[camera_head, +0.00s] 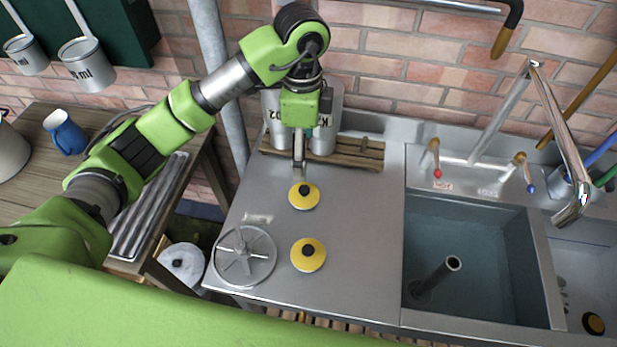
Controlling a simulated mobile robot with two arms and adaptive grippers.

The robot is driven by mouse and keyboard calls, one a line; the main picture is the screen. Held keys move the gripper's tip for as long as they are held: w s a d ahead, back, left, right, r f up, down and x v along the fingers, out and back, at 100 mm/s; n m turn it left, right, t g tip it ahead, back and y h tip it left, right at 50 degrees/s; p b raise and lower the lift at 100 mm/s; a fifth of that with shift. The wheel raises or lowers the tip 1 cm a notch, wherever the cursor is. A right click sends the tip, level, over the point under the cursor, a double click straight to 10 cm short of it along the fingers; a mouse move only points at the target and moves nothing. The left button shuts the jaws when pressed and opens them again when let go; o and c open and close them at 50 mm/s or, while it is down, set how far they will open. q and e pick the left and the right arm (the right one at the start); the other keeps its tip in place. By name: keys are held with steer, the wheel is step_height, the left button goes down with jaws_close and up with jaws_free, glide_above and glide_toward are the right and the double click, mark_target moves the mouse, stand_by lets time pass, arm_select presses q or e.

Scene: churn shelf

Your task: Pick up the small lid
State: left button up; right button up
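Two round yellow lids with black knobs lie on the steel worktop (360,225). The farther yellow lid (304,203) looks slightly smaller than the nearer yellow lid (308,264), though the nearer one is also closer to the camera. My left gripper (299,175) points down just behind the farther lid, its fingertips close to the black knob in the picture. Its fingers are seen edge-on, so I cannot tell the gap between them or whether they touch the lid. My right gripper is out of view.
A spoked metal disc (245,256) lies left of the nearer lid. Metal cans (328,125) stand on a wooden rack (352,156) behind the gripper. The sink (470,250) with its tap (562,140) is on the right. The worktop right of the lids is clear.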

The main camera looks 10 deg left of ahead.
arm_select(q)
step_height(320, 180, down, 2)
steer(key=f, duration=0.1)
steer(key=p, duration=0.1)
glide_above(304, 189)
step_height(304, 189, down, 5)
steer(key=shift+w+a+r, duration=0.1)
steer(key=shift+r, duration=0.1)
steer(key=shift+w+f, duration=0.1)
steer(key=shift+f, duration=0.2)
steer(key=f, duration=0.1)
steer(key=p, duration=0.1)
steer(key=f+p, duration=0.1)
steer(key=shift+s+f, duration=0.25)
steer(key=shift+f, duration=0.1)
step_height(304, 189, down, 2)
steer(key=shift+f, duration=0.1)
steer(key=shift+w+f, duration=0.1)
steer(key=shift+f, duration=0.15)
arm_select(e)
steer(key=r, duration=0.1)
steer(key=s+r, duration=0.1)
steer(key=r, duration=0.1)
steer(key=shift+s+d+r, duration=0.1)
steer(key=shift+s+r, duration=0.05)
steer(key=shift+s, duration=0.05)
arm_select(q)
steer(key=c, duration=1.2)
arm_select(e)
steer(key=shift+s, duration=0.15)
